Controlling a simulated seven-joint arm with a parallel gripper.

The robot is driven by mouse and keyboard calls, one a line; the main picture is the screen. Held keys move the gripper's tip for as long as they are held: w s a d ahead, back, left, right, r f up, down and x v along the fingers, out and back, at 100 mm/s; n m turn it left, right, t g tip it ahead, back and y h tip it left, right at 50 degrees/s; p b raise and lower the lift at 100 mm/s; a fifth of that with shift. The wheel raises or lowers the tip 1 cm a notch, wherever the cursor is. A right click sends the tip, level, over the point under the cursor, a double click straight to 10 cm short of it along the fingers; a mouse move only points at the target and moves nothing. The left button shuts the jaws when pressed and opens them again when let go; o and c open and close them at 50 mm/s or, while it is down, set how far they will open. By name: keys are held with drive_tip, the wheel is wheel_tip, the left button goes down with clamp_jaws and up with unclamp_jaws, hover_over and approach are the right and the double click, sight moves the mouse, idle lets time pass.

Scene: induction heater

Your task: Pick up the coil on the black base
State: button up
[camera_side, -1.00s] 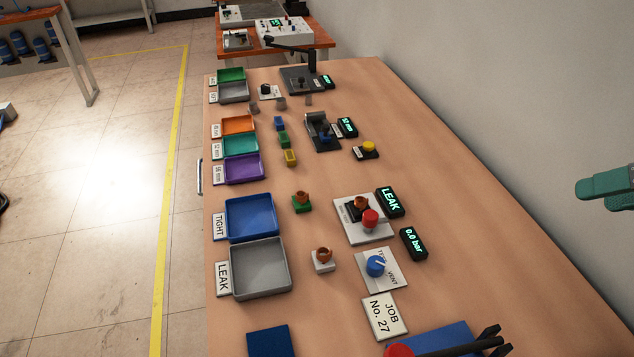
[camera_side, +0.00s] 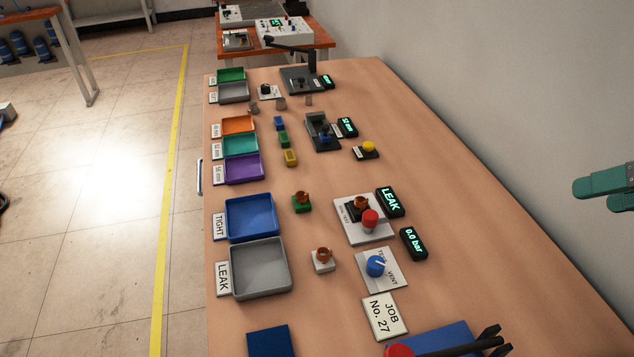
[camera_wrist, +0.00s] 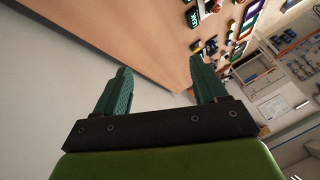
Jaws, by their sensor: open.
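A copper-coloured coil on a black base (camera_side: 358,206) sits in the white test plate (camera_side: 349,228), just behind its red knob (camera_side: 370,217). Another coil stands on a green base (camera_side: 302,202) to its left. A third coil stands on a white base (camera_side: 322,260) nearer the front. My gripper (camera_side: 590,192) is at the right edge of the side view, away from all the coils. In the wrist view my gripper (camera_wrist: 159,76) has its two green fingers apart with nothing between them. The coils cannot be made out in the wrist view.
A LEAK display (camera_side: 390,201) and a pressure display (camera_side: 413,243) stand right of the plate. A blue-knob valve (camera_side: 376,265) is in front. Blue (camera_side: 251,218) and grey trays (camera_side: 260,268) lie left. A wall (camera_side: 520,90) runs along the right; the table's right side is clear.

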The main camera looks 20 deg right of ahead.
drive_tip(key=n+g+h, duration=0.2)
drive_tip(key=g+h, duration=0.1)
drive_tip(key=g, duration=0.1)
hover_over(361, 198)
drive_tip(key=s+a, duration=0.1)
drive_tip(key=s, duration=0.4)
wheel_tip(361, 198, down, 7)
drive_tip(key=x, duration=1.1)
drive_tip(key=shift+w+a+f, duration=0.1)
drive_tip(key=shift+a+f, duration=0.05)
drive_tip(key=shift+a, duration=0.15)
drive_tip(key=shift+x, duration=2.6)
drive_tip(key=shift+w+d, duration=0.1)
drive_tip(key=shift+w, duration=0.05)
drive_tip(key=c, duration=1.2)
